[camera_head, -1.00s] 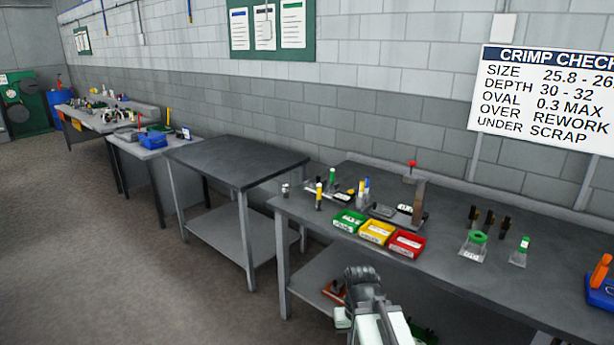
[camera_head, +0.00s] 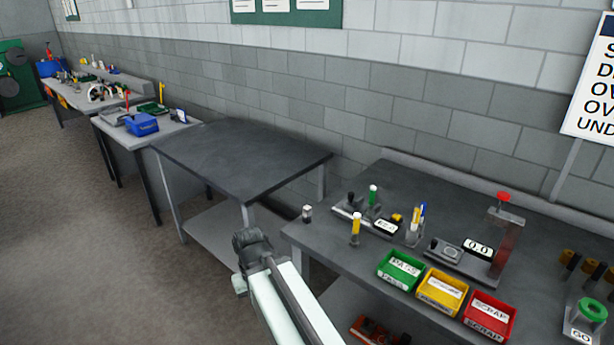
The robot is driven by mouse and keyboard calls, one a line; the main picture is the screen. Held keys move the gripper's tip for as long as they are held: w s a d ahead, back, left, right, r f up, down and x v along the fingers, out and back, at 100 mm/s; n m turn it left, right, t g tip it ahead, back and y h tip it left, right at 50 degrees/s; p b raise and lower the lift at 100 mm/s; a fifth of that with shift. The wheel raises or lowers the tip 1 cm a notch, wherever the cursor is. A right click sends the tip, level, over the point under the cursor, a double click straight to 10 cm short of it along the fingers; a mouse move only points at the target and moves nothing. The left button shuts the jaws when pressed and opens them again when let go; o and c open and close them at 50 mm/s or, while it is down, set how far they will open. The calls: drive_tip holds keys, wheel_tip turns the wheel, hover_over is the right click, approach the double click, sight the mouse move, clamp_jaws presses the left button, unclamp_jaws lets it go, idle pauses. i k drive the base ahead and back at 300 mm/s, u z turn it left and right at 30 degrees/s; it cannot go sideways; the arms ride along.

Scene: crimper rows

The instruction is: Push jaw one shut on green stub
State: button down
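No jaw that I can name as jaw one is clear in view. A small upright piece with a green top (camera_head: 373,195) stands at the back left of the near right workbench; I cannot tell whether it is the green stub. My gripper (camera_head: 250,240) is at the end of my pale arm, in front of the gap between the middle table and the right workbench. It appears clear of the bench things. Its fingers are too dark and small to tell open from shut.
The middle table (camera_head: 240,160) has a bare top. Farther left, a bench holds a blue bin (camera_head: 142,124). Floor is open at left.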

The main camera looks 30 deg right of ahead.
sight(352, 205)
drive_tip(key=u, duration=0.35)
drive_tip(key=i, duration=1.35)
drive_tip(key=u, duration=0.1)
drive_tip(key=k, duration=0.9)
drive_tip(key=u, duration=0.2)
drive_tip(key=i, duration=0.9)
drive_tip(key=z, duration=0.05)
